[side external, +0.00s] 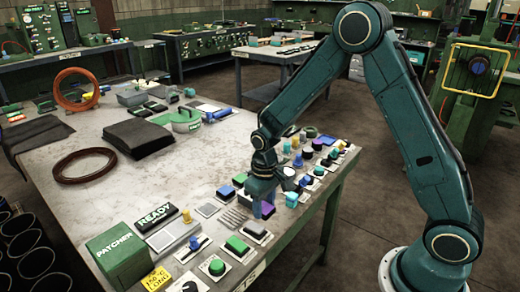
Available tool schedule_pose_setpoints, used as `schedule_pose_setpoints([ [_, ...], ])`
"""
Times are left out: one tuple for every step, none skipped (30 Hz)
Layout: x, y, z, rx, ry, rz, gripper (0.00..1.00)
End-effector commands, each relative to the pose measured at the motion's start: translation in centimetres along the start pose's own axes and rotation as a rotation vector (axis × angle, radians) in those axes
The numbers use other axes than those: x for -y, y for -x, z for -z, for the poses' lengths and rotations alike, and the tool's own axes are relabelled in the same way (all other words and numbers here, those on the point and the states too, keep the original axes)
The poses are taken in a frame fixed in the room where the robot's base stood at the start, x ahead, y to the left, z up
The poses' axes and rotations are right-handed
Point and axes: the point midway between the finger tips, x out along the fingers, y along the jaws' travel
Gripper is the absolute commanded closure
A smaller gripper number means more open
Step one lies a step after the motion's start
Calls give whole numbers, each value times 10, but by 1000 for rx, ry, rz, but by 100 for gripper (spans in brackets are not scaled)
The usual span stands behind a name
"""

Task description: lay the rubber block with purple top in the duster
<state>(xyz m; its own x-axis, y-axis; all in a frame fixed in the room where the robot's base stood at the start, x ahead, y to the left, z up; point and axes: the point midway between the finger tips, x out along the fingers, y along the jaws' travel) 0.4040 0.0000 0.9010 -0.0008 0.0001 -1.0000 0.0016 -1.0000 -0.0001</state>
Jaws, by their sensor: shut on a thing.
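The rubber block with purple top (266,208) is at the crowded front edge of the bench. My gripper (262,205) points down over it and is shut on it; the fingers hide part of the block. I cannot tell whether the block still touches the bench.
Many small blocks and buttons on pads crowd the front edge, including a green-topped one (237,244) and a blue-topped one (226,191). A green PATCHER box (120,257) stands at the near corner. Black sheets (137,138) and a brown ring (85,166) lie farther left. The bench middle is clear.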

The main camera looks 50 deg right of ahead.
Motion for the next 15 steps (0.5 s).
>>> schedule_pose_setpoints([
  [0, 0, -1, -1, -3, 0, 84],
  [0, 0, -1, -1, -4, 0, 84],
  [0, 0, -1, -1, -4, 0, 84],
  [0, 0, -1, -1, -5, 0, 84],
  [0, 0, -1, -1, -6, 0, 84],
  [0, 0, 0, -1, -9, 0, 84],
  [0, 0, 0, -1, -13, 0, 84],
  [-1, 0, 1, -1, -19, 0, 84],
  [-1, 1, 2, 0, -29, 0, 84],
  [-2, 1, 3, 0, -39, 0, 84],
  [-2, 1, 5, 0, -52, 0, 84],
  [-3, 2, 7, -1, -71, 0, 84],
  [-4, 3, 10, -2, -90, 0, 84],
  [-5, 3, 12, -2, -108, 0, 84],
  [-6, 4, 15, -1, -139, 0, 84],
])
